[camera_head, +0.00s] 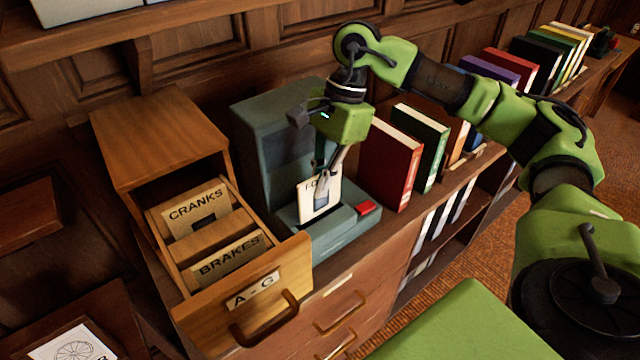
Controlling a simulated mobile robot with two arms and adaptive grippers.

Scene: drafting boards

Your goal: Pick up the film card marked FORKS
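A pale film card (306,212) with a dark window stands upright at the front of the grey-green reader machine (345,226). The letters "FO" show at its top edge; the rest of its label is behind my finger. My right gripper (324,182) points down from above, and its fingers are closed on the card's upper edge. I cannot tell whether the card's lower edge rests in the machine or hangs just over it. My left gripper is not in view.
An open wooden drawer marked A - G (192,309) holds cards marked CRANKS (197,207) and BRAKES (230,260), left of the machine. A red book (386,165) and more books stand close on the right. The machine has a red button (366,207).

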